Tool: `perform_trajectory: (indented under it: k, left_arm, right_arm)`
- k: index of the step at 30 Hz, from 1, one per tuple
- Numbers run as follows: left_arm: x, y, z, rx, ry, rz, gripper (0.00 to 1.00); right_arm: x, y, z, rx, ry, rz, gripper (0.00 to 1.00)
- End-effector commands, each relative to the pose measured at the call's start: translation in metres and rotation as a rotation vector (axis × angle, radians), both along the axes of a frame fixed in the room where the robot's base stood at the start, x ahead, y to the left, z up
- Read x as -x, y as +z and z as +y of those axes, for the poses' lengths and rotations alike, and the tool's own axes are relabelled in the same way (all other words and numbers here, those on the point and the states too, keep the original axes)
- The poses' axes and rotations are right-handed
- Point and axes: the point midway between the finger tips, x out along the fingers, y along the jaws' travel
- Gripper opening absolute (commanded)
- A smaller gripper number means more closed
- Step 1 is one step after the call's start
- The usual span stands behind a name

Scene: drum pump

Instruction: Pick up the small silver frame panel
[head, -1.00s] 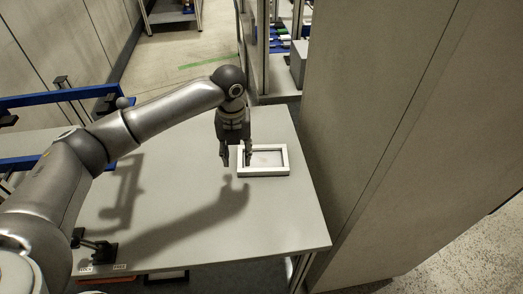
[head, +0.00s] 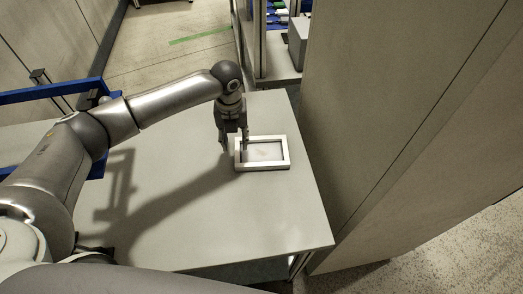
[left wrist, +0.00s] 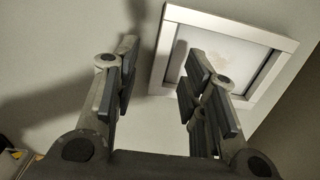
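The small silver frame panel (head: 264,168) lies flat on the grey table, near its right edge. It is a pale rectangular rim around a grey inner panel. My left gripper (head: 232,144) points down at the frame's left side, with its fingers apart and nothing held. In the left wrist view, the gripper (left wrist: 160,62) is open and the frame (left wrist: 235,26) shows at upper right. The frame's left rim lies between the fingers, and the right finger overlaps the inner panel. I cannot tell whether the fingers touch the frame. My right gripper is not in view.
The grey table (head: 190,225) is mostly clear left of and in front of the frame. A tall grey wall panel (head: 400,130) stands close along the table's right side. A blue-railed structure (head: 50,95) is at the left. A shelf unit (head: 283,65) stands behind the table.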

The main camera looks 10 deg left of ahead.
Motion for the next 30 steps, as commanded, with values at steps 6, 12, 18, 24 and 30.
perform_trajectory:
  k: [6,12,18,24,30]
  left_arm:
    - [0.005,-0.031,-0.006,-0.001,0.001,0.004,0.39]
    - [0.005,-0.046,-0.005,0.000,0.001,0.002,0.39]
    - [0.005,-0.046,-0.005,-0.001,0.000,0.001,0.37]
    - [0.005,-0.046,-0.005,-0.001,0.000,0.001,0.11]
    - [0.005,-0.046,-0.005,-0.001,0.000,0.001,0.00]
  right_arm:
    - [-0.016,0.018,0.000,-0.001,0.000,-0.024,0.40]
    - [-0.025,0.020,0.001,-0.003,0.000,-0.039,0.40]
    - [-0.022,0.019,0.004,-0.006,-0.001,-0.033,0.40]
    - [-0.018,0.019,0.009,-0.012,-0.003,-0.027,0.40]
    - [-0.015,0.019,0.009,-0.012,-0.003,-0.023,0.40]
